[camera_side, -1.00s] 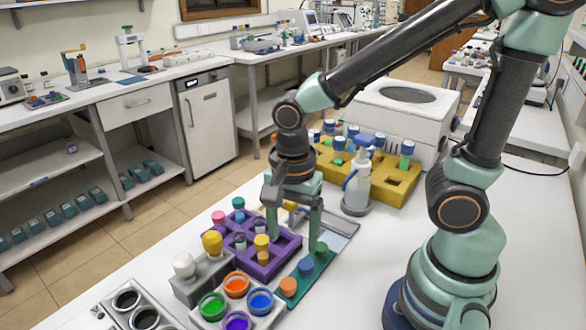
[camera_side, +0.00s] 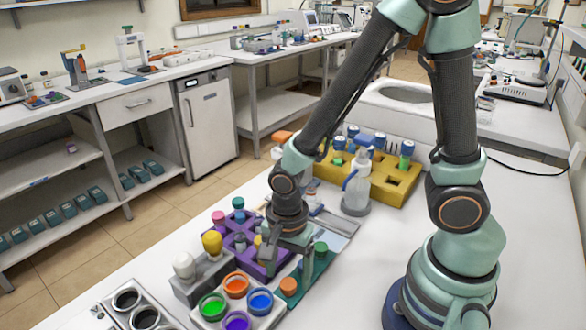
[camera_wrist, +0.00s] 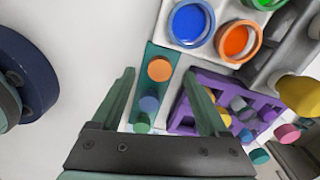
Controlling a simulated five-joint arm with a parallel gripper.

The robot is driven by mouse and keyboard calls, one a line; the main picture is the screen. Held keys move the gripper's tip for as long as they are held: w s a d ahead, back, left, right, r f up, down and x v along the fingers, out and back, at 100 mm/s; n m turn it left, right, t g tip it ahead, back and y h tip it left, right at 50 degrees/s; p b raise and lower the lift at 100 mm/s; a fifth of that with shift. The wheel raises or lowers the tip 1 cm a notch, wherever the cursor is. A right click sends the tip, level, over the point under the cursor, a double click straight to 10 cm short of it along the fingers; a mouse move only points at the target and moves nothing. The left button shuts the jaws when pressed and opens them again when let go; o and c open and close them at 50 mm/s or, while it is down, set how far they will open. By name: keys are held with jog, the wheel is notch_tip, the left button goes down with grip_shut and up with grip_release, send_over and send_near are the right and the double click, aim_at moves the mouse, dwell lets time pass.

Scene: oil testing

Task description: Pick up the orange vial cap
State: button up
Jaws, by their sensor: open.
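The orange vial cap (camera_side: 289,286) sits at the near end of a narrow green strip (camera_side: 309,277). In the wrist view the orange cap (camera_wrist: 159,69) lies between the two finger tips in the picture, with a blue cap (camera_wrist: 149,104) and a green cap (camera_wrist: 142,124) along the same strip. My gripper (camera_side: 285,268) is open and empty, just behind the orange cap in the side view. Its fingers also frame the strip in the wrist view (camera_wrist: 160,80). The gripper hides the blue cap in the side view. The height above the cap is hard to judge.
A purple rack (camera_side: 268,266) with vials stands close left of the strip. A white holder (camera_side: 262,316) with open coloured pots is at the front left. A yellow rack (camera_side: 398,186) and a white pump bottle (camera_side: 357,190) stand behind. The white table is clear at right front.

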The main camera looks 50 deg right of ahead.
jog(key=shift+f, duration=1)
grip_shut()
